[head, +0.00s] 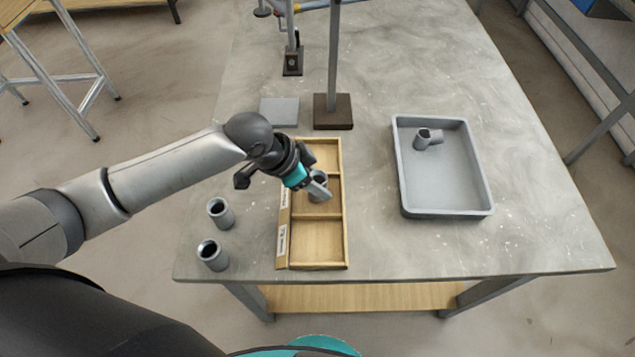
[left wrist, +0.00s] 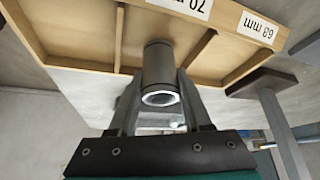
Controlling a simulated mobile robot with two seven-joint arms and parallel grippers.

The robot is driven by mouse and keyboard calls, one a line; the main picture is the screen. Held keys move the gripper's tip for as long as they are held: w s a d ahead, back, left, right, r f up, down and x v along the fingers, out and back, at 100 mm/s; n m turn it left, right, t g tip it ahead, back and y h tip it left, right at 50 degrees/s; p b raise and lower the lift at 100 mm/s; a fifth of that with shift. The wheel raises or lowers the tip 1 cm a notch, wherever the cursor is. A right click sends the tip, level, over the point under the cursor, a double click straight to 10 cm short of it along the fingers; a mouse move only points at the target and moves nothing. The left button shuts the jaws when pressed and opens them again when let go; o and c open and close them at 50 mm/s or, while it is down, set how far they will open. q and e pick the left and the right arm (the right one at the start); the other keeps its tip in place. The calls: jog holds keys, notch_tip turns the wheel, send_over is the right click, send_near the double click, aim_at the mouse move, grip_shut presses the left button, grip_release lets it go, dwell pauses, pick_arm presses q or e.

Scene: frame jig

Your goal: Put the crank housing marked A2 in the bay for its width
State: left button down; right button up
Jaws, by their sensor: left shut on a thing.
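My left gripper (head: 318,188) is shut on a grey tubular crank housing (head: 316,180), over the middle bay of a wooden three-bay tray (head: 345,243). In the left wrist view the housing (left wrist: 158,65) sits between the fingers (left wrist: 160,105), its open end facing the camera. I cannot tell whether it touches the tray floor. The tray's edge carries labels; "70" (left wrist: 192,5) and "63 mm" (left wrist: 257,25) are readable in the left wrist view. No A2 mark is readable on any housing. My right gripper is not in view.
Two grey housings (head: 220,213) (head: 212,255) stand left of the tray. Another housing (head: 426,139) lies in a grey bin (head: 400,190) on the right. A dark post base (head: 333,112) and a grey plate (head: 279,111) stand behind the tray.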

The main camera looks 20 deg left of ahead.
pick_arm(q)
jog(key=shift+f, duration=0.2)
jog(key=shift+c, duration=1.7)
grip_release()
jog(key=shift+f, duration=0.1)
jog(key=p+v, duration=0.2)
jog(key=v, duration=1)
jog(key=shift+p, duration=0.35)
jog(key=shift+a, duration=0.1)
